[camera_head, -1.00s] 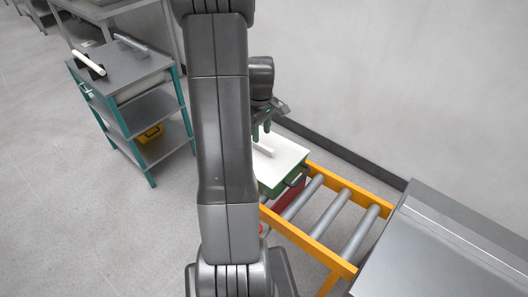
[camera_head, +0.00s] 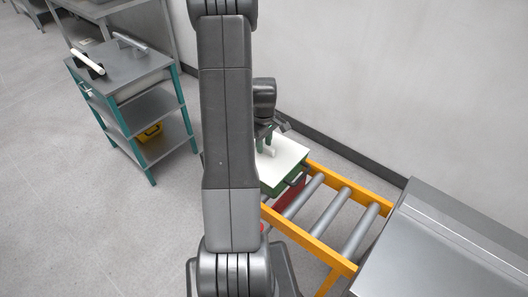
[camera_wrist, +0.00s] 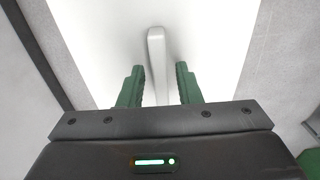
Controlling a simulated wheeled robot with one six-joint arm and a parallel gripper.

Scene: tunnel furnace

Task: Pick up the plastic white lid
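The white plastic lid (camera_head: 285,163) lies on top of a green box (camera_head: 279,188) at the end of the roller conveyor. In the wrist view the lid (camera_wrist: 95,40) fills the middle, with a raised white bar handle (camera_wrist: 157,60) on it. My gripper (camera_wrist: 160,84) is open, its two green fingers on either side of the handle's near part, with a gap to each side. In the head view my gripper (camera_head: 268,141) is just over the lid. My arm hides the lid's left part there.
A conveyor with a yellow frame (camera_head: 310,243) and grey rollers runs beside a metal housing (camera_head: 455,245) at the right. A wall stands close behind the box. A shelved cart (camera_head: 125,75) with teal legs stands at the left. Open floor lies between.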

